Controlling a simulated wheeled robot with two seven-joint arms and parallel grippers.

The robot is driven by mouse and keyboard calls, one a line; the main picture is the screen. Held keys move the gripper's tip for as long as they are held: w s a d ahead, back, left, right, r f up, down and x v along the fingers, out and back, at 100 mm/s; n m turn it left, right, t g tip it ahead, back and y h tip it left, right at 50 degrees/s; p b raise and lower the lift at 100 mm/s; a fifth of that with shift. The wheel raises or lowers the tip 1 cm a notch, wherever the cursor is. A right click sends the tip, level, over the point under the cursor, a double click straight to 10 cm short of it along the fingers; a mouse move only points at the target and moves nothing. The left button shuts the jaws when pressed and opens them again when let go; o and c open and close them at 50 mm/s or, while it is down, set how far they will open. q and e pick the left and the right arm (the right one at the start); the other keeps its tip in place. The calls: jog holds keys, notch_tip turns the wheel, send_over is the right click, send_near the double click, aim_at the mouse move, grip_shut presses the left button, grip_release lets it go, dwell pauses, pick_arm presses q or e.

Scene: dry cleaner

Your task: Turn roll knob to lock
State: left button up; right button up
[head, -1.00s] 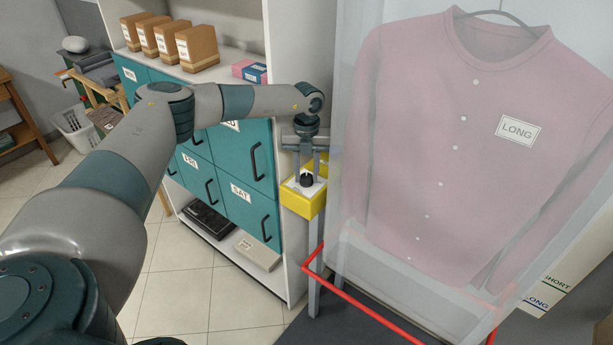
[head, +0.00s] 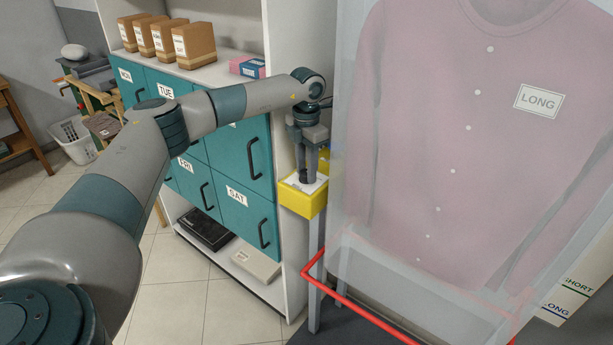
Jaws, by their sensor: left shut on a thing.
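The black roll knob (head: 304,175) sits on the pale top face of a yellow box (head: 303,201) on a grey post. My left gripper (head: 307,176) points down over the box, with its fingers on either side of the knob, shut on it. The fingers hide much of the knob, and the markings around it cannot be read. My right gripper is not in view.
A pink shirt under clear film (head: 450,140), tagged LONG, hangs close to the right of the box. A red rail (head: 360,308) runs below it. A shelf unit with teal drawers (head: 245,155) stands to the left.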

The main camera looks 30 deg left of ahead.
aim_at(306, 172)
pick_arm(q)
jog(key=m+b, duration=0.1)
jog(key=m, duration=0.1)
jog(key=shift+f+m+b, duration=0.15)
jog(key=shift+m+b, duration=0.2)
jog(key=shift+m, duration=0.05)
jog(key=shift+m+b, duration=0.65)
jog(key=shift+m, duration=0.65)
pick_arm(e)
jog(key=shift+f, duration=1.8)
pick_arm(q)
jog(key=shift+r, duration=0.2)
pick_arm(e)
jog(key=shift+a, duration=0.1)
pick_arm(q)
jog(key=o, duration=1)
jog(key=shift+o, duration=0.2)
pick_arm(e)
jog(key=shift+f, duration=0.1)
